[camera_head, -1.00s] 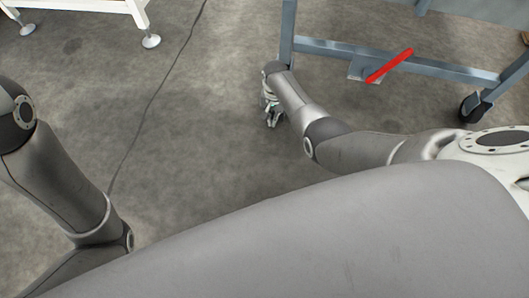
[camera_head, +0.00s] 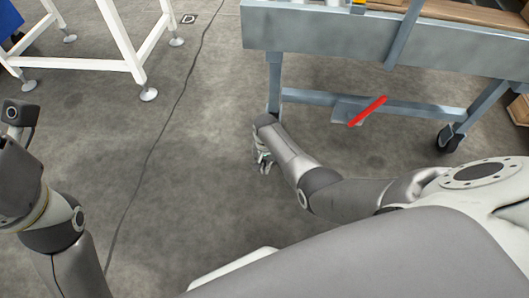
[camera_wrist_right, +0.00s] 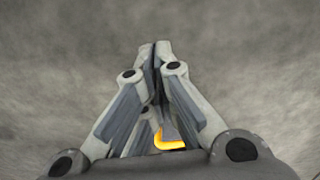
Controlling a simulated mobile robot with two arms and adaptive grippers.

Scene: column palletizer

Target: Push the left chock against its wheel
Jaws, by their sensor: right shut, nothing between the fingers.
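My right gripper (camera_head: 265,168) is low over the floor beside the cart's left front leg (camera_head: 274,85). In the right wrist view its fingers (camera_wrist_right: 155,47) are together with nothing between the tips. A small yellow piece (camera_wrist_right: 168,144) shows through the finger linkage near the palm; I cannot tell whether it is a chock. No chock shows clearly in the head view. The wheel under the left leg is hidden by my right wrist. My left arm shows at the left edge, but its fingers are not visible.
The blue-grey cart frame (camera_head: 330,40) has a red lever (camera_head: 367,111) on its lower rail and a black caster (camera_head: 450,137) at the right. A white table frame (camera_head: 130,45) stands upper left. A dark cable (camera_head: 160,135) crosses the otherwise open floor between.

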